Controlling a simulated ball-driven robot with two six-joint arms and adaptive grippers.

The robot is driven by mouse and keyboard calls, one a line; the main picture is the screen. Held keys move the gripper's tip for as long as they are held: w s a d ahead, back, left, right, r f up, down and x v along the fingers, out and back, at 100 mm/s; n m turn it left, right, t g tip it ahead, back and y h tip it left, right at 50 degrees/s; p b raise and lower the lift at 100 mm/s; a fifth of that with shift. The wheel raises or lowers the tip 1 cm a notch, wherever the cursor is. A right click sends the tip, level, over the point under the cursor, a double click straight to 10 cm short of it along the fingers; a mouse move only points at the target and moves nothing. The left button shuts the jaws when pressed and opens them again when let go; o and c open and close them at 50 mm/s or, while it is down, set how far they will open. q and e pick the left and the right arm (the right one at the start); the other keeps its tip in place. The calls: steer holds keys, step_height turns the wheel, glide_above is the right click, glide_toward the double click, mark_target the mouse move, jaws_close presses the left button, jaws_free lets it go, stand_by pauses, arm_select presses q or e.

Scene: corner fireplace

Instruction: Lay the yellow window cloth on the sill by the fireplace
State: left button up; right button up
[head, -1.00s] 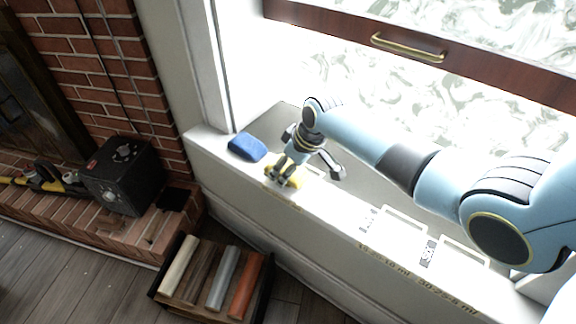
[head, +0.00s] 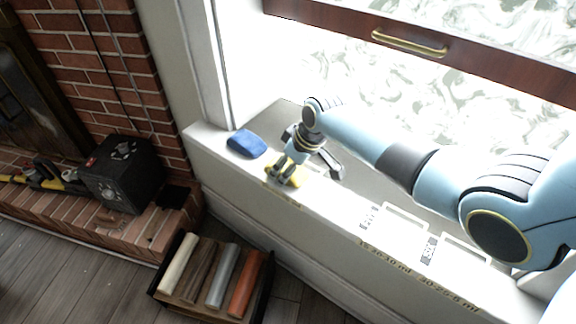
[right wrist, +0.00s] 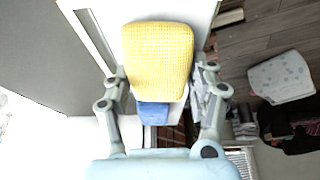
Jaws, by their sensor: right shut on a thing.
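The yellow window cloth (head: 271,172) is at the left part of the white sill (head: 340,202), mostly behind my right gripper (head: 284,177). In the right wrist view the cloth (right wrist: 158,58) is a yellow, waffle-textured pad between the two fingers, and my right gripper (right wrist: 160,85) is shut on it. The cloth is at or just above the sill; I cannot tell whether it touches. A blue cloth (head: 247,144) lies on the sill just left of it, and also shows in the right wrist view (right wrist: 153,112). My left gripper is not in view.
A window with a dark wooden rail and brass handle (head: 408,46) stands behind the sill. White outlined frames (head: 405,215) mark the sill to the right. Below are a crate of coloured rolls (head: 208,308), a black box (head: 122,178) and the brick hearth (head: 110,222).

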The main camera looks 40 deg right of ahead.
steer(key=shift+f, duration=0.15)
steer(key=o, duration=1.2)
steer(key=v, duration=1.2)
